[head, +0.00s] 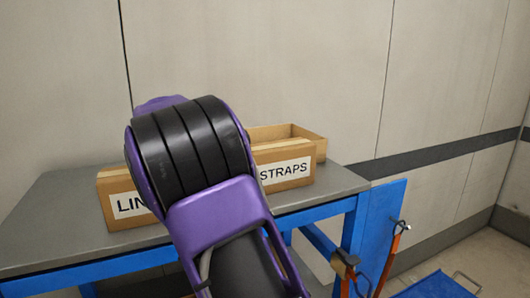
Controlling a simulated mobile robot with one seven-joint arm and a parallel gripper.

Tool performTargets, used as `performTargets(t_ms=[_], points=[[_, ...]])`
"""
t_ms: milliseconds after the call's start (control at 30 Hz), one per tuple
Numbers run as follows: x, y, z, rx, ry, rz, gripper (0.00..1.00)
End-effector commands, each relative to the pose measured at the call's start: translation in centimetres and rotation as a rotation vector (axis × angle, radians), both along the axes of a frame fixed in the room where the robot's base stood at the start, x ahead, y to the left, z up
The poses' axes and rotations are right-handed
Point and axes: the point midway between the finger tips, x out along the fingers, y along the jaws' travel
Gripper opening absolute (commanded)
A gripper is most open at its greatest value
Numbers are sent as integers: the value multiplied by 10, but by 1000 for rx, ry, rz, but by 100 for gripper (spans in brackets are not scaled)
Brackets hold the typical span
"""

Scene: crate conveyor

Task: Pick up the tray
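No object that I can clearly identify as the tray shows in the head view. Two open-topped brown boxes stand on a table: one labelled "STRAPS" (287,166) and one whose label starts "LIN" (116,189). My purple and black arm crosses the middle of the view and hides the rest of that label and part of both boxes. My gripper is not in view, so what it holds cannot be seen.
The table (60,210) has a grey top and a blue frame, with bare top at the left. A blue upright panel (383,215) with orange-handled items (392,262) stands at its right end. A flat blue object (435,288) lies low at the bottom right. A wall (300,60) is behind.

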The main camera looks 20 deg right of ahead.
Motion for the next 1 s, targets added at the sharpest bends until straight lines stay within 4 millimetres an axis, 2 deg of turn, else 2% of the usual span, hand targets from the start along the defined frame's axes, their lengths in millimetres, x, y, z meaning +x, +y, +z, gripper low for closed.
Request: performTargets(t_ms=[233,467,1000], points=[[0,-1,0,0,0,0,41],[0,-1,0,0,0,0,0],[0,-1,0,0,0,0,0]])
